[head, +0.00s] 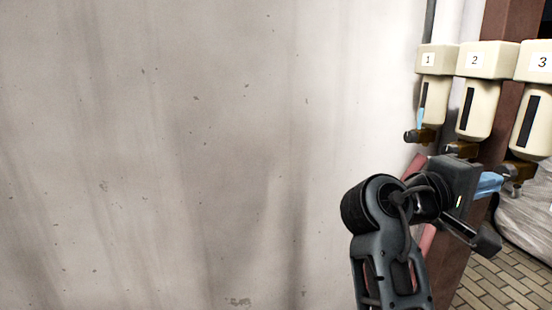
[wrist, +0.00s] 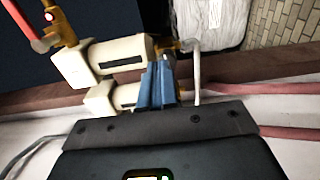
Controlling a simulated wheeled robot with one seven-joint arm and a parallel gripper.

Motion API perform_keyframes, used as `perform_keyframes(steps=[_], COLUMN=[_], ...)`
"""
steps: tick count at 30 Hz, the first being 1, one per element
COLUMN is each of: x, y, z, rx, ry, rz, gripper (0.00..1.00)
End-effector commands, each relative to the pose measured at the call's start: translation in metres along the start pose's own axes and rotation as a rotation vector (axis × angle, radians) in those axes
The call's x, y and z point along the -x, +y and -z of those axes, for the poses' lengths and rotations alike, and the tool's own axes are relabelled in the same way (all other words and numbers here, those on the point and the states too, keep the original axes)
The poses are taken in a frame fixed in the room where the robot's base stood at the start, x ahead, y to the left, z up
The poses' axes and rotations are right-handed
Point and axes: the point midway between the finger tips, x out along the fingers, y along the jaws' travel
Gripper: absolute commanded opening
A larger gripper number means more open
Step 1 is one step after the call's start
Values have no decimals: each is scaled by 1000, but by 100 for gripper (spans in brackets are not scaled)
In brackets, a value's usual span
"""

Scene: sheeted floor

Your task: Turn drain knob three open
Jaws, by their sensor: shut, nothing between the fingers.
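Canister three (head: 531,125), cream with a dark slot, hangs at the right edge of the head view under a box marked 3 (head: 541,62). Its drain knob (head: 518,171) is at the brass fitting below it. My gripper (head: 497,182) has blue fingers, shut and empty, close beside this knob at its left. I cannot tell whether they touch it. In the wrist view the fingers (wrist: 159,68) point up at a brass fitting (wrist: 163,46) at the end of a cream canister (wrist: 122,53). The number on that canister is not visible, and the fingers partly cover the fitting.
Canister one (head: 434,100) and canister two (head: 478,109) hang to the left of three, with brass fittings below. A brown post (head: 496,30) stands behind them. A pale wrapped bundle (head: 526,213) rests on the brick floor (head: 492,281). A bare wall (head: 200,150) fills the left.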

Motion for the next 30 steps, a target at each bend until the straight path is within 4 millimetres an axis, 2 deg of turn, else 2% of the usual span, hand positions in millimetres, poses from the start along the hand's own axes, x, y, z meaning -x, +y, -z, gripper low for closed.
perform_keyframes(steps=[1,14,30], x=[2,2,-54], y=[-10,-5,-3], z=[0,-4,-5], rx=[-5,5,7], ry=[1,-4,-5], rz=[3,12,12], gripper=[0,0,0])
